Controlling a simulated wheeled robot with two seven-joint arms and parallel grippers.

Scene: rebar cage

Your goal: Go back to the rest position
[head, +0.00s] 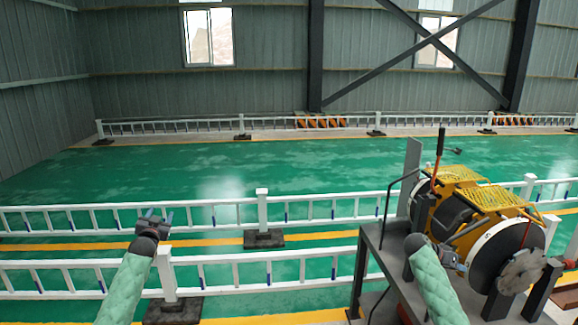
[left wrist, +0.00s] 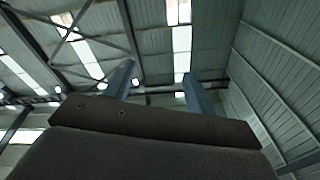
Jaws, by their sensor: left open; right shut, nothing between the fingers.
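My left gripper (head: 153,212) is raised at the left of the head view, in front of the white railings. Its two fingers are spread and empty. In the left wrist view the two blue-grey fingers (left wrist: 160,78) stand apart and point up toward the roof, with nothing between them. My right arm comes up from the bottom right, in front of the machine. My right gripper (head: 455,262) is partly lost against the machine's dark and yellow parts. It appears shut with nothing held, and whether it touches the machine cannot be told.
A yellow and black machine (head: 474,196) with round end discs sits on a dark metal stand (head: 372,243) at the right, close to my right arm. White railings (head: 330,209) on dark feet cross the green floor (head: 205,170). The floor beyond them is largely open.

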